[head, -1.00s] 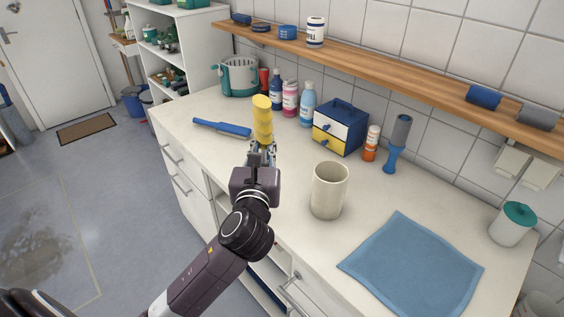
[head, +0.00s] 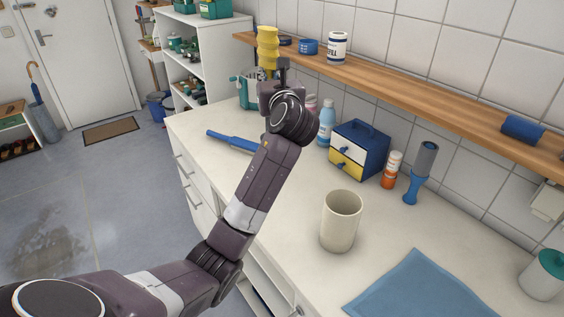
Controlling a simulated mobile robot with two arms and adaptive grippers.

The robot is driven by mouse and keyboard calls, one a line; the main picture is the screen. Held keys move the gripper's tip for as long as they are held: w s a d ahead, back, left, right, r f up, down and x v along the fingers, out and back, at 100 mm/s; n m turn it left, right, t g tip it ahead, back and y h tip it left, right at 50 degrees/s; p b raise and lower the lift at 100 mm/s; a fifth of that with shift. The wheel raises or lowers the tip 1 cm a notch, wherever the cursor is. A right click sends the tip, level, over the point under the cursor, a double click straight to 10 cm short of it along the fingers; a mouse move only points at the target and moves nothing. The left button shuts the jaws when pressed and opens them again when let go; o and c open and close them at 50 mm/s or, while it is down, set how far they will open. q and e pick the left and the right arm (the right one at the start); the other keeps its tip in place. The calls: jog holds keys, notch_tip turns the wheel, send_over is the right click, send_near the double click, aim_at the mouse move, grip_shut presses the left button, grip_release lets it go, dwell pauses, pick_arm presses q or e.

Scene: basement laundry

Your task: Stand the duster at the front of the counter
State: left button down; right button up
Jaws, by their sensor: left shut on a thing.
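The duster, a yellow ribbed piece (head: 267,45), is upright in my left gripper (head: 268,76). The gripper is shut on its lower part and holds it raised above the back left of the counter (head: 285,215), in front of the teal-and-grey basket as seen from here. My wrist hides the lower fingers and some bottles behind. My right gripper is not in view.
A blue brush (head: 233,141) lies near the counter's left front edge. A beige cup (head: 340,222) stands mid-counter, with a blue cloth (head: 415,290) to its right. A wooden shelf (head: 430,95) runs above.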

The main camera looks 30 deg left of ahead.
pick_arm(q)
notch_tip(320, 180, down, 13)
jog(key=shift+r, duration=0.1)
jog(key=shift+f, duration=2.65)
jog(key=c, duration=2)
grip_release()
jog(key=shift+o, duration=0.5)
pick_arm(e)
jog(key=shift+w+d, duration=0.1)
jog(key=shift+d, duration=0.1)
pick_arm(q)
jog(key=b+v, duration=0.1)
jog(key=v, duration=1.1)
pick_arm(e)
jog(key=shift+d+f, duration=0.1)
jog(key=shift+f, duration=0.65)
